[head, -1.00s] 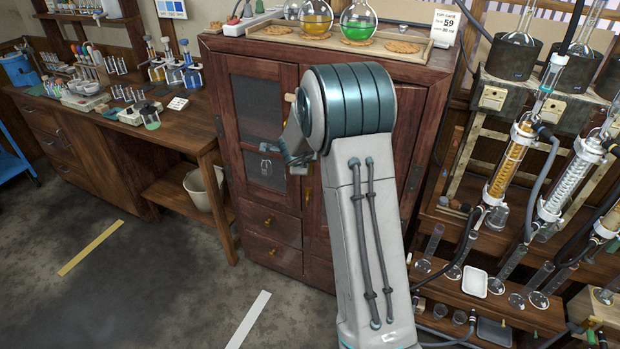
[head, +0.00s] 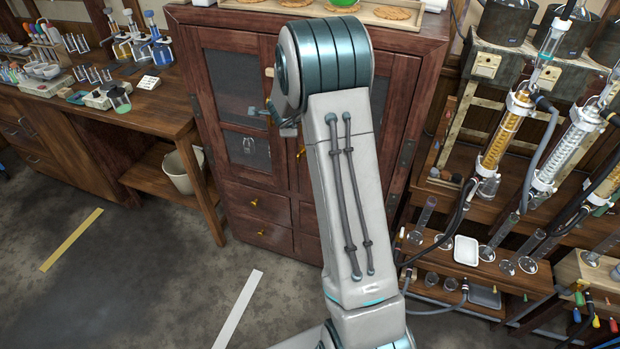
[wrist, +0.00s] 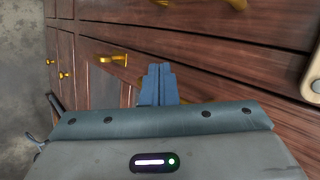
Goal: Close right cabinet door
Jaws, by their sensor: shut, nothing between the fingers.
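The red-brown wooden cabinet (head: 262,208) stands in the middle of the head view. Its left door (head: 238,100) has dark panels and looks shut. The right door (head: 382,95) is mostly hidden behind my arm; the strip beside my arm looks about flush with the frame, but I cannot tell if it is fully shut. In the wrist view, my gripper (wrist: 158,72) is shut and empty, its blue fingers close to the wooden cabinet front. I cannot tell if they touch it. A gold handle (wrist: 112,58) is left of the fingertips.
A wooden bench (head: 150,115) with lab gear stands left of the cabinet, with a pail (head: 182,170) on its lower shelf. A rack with glass condensers (head: 555,145) and tubing stands close on the right. A tray with biscuits (head: 395,13) is on top. The floor at left is clear.

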